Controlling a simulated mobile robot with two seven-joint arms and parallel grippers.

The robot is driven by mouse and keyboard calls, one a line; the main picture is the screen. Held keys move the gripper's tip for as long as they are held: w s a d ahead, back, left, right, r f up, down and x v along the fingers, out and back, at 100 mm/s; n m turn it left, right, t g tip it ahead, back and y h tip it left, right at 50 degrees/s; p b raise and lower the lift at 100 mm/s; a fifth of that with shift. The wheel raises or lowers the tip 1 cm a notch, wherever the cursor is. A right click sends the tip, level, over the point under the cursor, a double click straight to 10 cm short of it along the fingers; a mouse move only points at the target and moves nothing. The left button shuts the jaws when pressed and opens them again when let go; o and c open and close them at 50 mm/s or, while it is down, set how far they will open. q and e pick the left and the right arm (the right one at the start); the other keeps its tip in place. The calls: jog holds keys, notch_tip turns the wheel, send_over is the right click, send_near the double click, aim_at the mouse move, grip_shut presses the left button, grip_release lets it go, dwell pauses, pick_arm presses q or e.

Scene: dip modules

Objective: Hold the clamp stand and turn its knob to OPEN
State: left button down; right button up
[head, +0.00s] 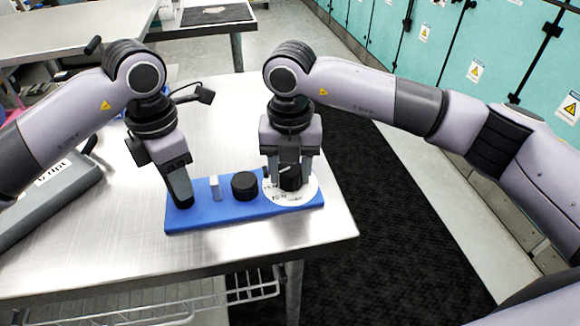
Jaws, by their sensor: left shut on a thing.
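The clamp stand is a blue base (232,214) lying flat near the table's front right edge. On its right part is a round white dial (300,196) with dark lettering, too small to read, and a black knob (291,180) on it. My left gripper (181,204) is at the base's left end, shut on the stand; its fingers hide the gripped part. My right gripper (289,182) is above the dial, its fingers apart on either side of the knob. Whether they touch the knob cannot be told.
A black cylinder (244,186) and a small white upright piece (215,188) stand on the blue base between my grippers. A grey labelled device (50,190) lies on the left of the metal table (110,240). The table's right edge is close to the stand.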

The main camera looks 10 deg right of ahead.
jog(key=shift+c, duration=1.3)
jog(key=shift+n, duration=0.3)
jog(key=n, duration=0.9)
jog(key=shift+n, duration=0.3)
jog(key=shift+a+n, duration=0.1)
jog(key=shift+n, duration=1.8)
jog(key=o, duration=1.1)
